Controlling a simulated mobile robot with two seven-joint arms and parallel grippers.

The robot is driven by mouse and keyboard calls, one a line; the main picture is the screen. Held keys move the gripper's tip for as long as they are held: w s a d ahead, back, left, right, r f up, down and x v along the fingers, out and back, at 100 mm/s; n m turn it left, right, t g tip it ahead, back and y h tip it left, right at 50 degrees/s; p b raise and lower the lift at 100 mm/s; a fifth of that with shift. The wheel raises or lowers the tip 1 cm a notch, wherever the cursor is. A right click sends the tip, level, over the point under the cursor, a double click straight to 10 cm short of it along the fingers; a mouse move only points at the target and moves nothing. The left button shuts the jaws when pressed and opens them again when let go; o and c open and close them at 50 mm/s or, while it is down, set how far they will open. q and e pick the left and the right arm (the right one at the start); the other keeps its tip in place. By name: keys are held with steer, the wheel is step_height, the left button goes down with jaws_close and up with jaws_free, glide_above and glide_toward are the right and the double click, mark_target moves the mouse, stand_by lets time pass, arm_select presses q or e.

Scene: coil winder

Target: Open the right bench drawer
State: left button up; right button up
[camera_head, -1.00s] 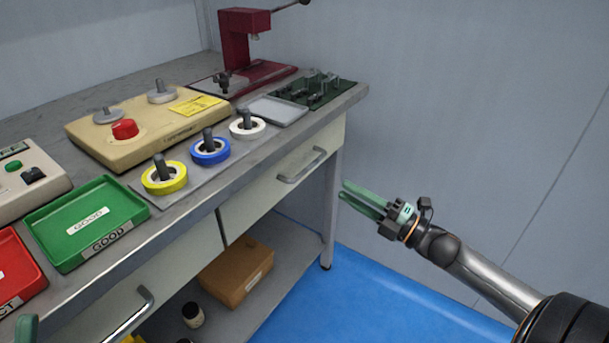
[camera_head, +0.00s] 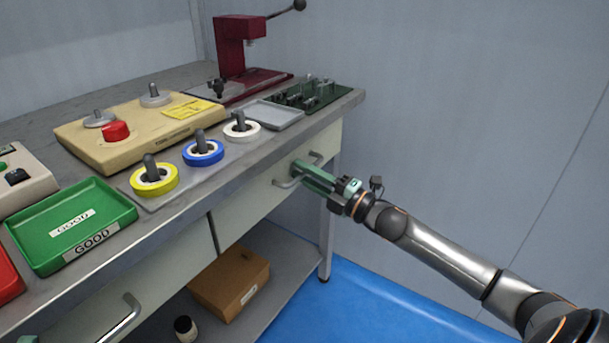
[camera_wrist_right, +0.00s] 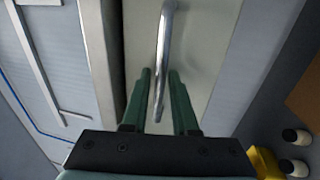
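The right bench drawer (camera_head: 262,187) is a pale front under the bench top, and it looks closed. Its silver bar handle (camera_head: 284,184) runs along the front; in the right wrist view the handle (camera_wrist_right: 164,50) passes between the two green fingers. My right gripper (camera_head: 302,172) is at the handle, with its fingers on either side of the bar. In the right wrist view the gripper (camera_wrist_right: 161,85) is open, with gaps beside the bar. A small green part at the lower left edge of the head view may be my left gripper, but too little shows to tell.
The left drawer's handle (camera_head: 122,318) sticks out at lower left. Tape rolls, a green tray (camera_head: 70,225) and a red press (camera_head: 240,45) stand on top. Blue floor (camera_head: 350,305) is clear at right.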

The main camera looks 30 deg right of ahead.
jaws_close()
stand_by(1.5)
